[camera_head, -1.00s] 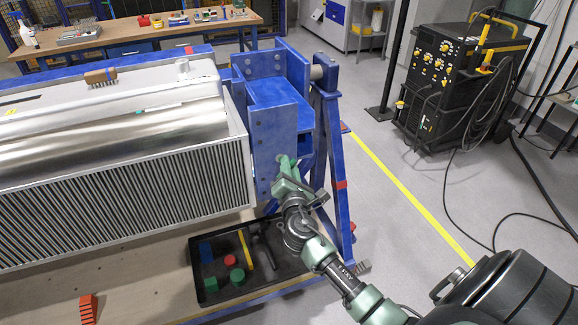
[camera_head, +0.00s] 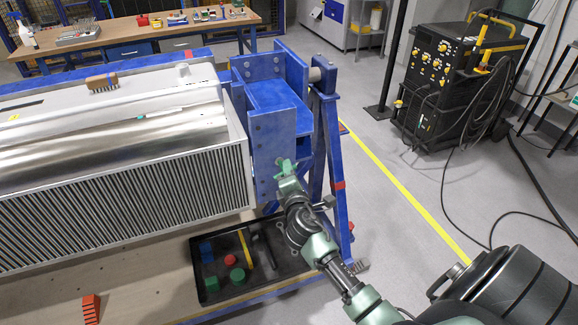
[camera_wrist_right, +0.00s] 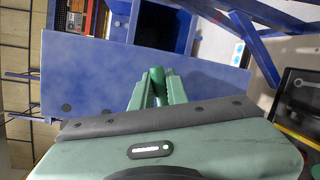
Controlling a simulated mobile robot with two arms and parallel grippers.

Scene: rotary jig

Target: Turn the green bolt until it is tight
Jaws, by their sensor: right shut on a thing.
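The green bolt (camera_wrist_right: 156,76) is at the blue bracket plate (camera_wrist_right: 100,72) in the right wrist view, its end showing between the fingers. My right gripper (camera_wrist_right: 156,95) is shut on the bolt. In the head view my right gripper (camera_head: 285,170) reaches the front face of the blue bracket (camera_head: 263,135) from below right. The fingers hide most of the bolt there, and how far it sits in the plate cannot be told. My left gripper does not show.
A large silver finned unit (camera_head: 110,185) fills the left, with a brush (camera_head: 102,82) on top. A black tray (camera_head: 285,268) with colored parts lies below the bracket. A blue stand leg (camera_head: 342,215) is right of my gripper.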

